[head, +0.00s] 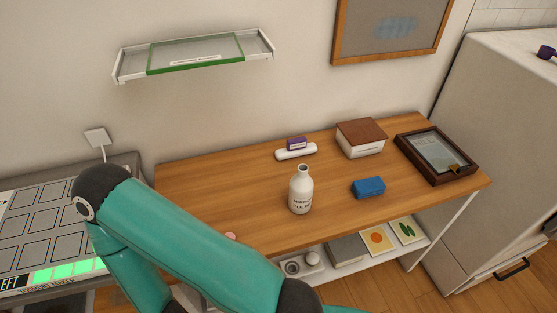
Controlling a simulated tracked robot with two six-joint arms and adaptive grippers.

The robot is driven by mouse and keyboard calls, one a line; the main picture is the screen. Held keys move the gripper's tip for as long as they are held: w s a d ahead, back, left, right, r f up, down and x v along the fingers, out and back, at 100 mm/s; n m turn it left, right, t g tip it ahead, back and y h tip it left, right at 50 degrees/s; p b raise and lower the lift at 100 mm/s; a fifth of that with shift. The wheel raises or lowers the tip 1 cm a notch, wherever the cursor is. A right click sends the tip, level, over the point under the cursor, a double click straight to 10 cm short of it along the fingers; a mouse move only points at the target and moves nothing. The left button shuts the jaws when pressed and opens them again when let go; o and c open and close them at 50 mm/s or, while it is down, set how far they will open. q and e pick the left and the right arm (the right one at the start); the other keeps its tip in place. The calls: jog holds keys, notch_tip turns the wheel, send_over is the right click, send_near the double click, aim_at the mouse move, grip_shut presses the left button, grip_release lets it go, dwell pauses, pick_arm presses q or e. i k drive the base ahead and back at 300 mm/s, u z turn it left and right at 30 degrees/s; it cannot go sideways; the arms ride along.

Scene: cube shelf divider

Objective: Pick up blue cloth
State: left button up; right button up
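A small blue block-shaped item (368,188), which appears to be the blue cloth, lies on the wooden table top (240,190) in the head view, right of the middle. It is compact, has a roughly flat top and is fully visible. Nothing touches it. Teal links of my own arm cross the lower left and bottom of the view. Neither my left gripper nor my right gripper shows.
A white bottle (301,190) stands left of the blue item. Behind are a brown-lidded box (360,138) and a purple item (297,143) on a white piece (295,152). A dark-framed tray (403,148) lies right. A shelf (263,45) hangs above.

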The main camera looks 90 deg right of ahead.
aim_at(372, 186)
jog(key=z, duration=0.25)
jog(key=k, duration=2.35)
jog(key=z, duration=1)
jog(key=i, duration=1.05)
